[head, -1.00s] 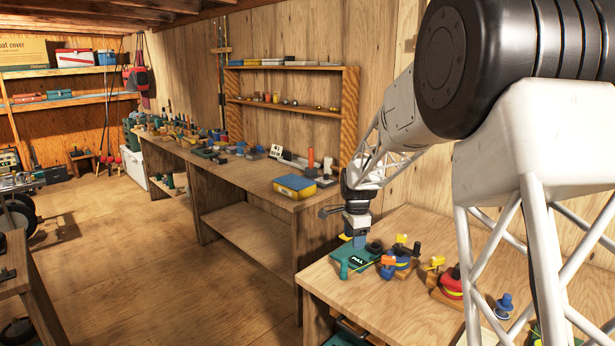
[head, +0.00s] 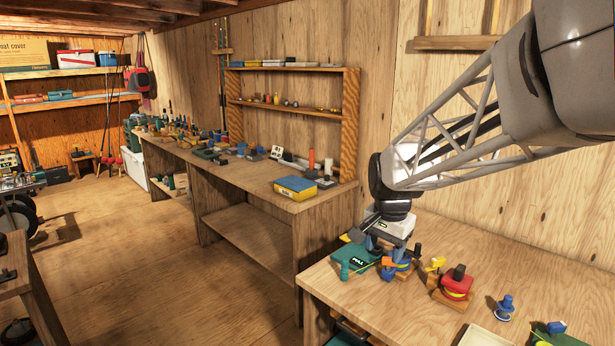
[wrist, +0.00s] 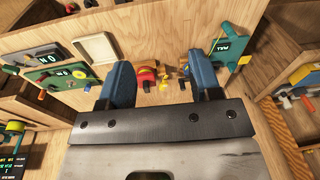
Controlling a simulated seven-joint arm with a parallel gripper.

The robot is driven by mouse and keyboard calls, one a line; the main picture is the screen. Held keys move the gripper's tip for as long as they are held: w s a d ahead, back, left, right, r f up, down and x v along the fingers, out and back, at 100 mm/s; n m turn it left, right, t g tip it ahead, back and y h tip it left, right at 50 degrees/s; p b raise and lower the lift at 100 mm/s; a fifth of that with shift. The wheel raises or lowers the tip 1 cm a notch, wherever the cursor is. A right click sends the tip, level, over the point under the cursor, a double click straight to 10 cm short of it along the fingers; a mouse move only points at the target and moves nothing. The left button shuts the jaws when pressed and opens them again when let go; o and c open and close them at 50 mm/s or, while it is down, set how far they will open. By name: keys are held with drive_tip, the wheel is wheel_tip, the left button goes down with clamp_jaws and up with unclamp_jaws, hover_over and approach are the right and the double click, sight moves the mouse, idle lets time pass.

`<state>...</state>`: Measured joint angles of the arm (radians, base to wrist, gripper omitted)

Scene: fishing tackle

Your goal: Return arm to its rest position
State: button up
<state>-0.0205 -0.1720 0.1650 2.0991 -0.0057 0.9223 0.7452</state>
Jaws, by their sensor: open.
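My gripper (head: 385,246) is low over the near wooden bench in the head view, beside a green box marked PULL (head: 352,258) and a blue and orange reel-like item (head: 398,266). In the wrist view my gripper (wrist: 161,72) shows two blue fingers spread apart with nothing held between them. The green PULL box also shows in the wrist view (wrist: 226,48), right of the fingers. In the head view the fingertips overlap the items behind them, so I cannot tell whether they touch.
A red and yellow reel (head: 456,284), a small blue item (head: 505,306) and a pale tray (head: 482,338) are on the near bench (head: 390,315). A blue and yellow box (head: 295,188) sits on the long bench.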

drive_tip(key=s+d+f+n+t, duration=0.1)
drive_tip(key=s+n, duration=0.7)
drive_tip(key=s, duration=2)
drive_tip(key=shift+d, duration=0.25)
